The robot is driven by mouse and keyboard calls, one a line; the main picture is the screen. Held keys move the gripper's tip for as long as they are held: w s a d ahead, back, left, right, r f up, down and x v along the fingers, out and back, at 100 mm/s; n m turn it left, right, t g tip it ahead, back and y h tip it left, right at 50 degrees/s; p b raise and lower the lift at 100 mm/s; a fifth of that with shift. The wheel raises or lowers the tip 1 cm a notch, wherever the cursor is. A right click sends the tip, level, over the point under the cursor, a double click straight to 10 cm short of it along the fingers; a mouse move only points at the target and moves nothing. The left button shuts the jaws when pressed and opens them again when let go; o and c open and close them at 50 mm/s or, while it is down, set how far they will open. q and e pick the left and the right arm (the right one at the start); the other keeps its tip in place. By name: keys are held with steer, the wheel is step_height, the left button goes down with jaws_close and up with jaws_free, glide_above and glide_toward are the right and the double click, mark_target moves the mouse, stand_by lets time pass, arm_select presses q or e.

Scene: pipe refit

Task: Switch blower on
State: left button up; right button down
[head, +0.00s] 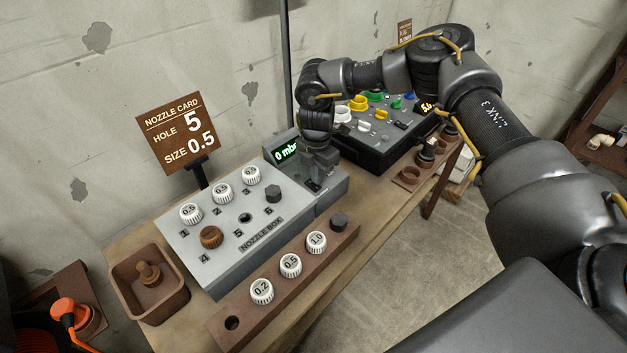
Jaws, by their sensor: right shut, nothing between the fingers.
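The blower unit (334,190) is a grey box joined to the right end of the nozzle box. Its green display (286,151) reads "0 mbar", partly covered by my arm. My right gripper (315,186) points down at the top of this unit, fingers shut with nothing between them. A small dark part lies at the fingertips; whether it is the switch, and whether they touch it, I cannot tell. The nozzle box (215,262) has white nozzles in holes 1, 2 and 3, a brown plug (211,237) at 4, an open hole 5 and a dark plug (273,194) at 6. My left gripper is out of view.
A brown rack (243,310) in front holds white nozzles marked 0.2, 0.5 and 1.0, and a dark plug. A brown bin (150,285) stands left. A card (177,130) reads hole 5, size 0.5. A dark panel (375,150) with coloured knobs stands behind my right arm.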

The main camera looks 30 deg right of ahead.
mark_target(317, 187)
step_height(317, 187, up, 5)
steer(key=p, duration=0.3)
steer(key=shift+p, duration=0.35)
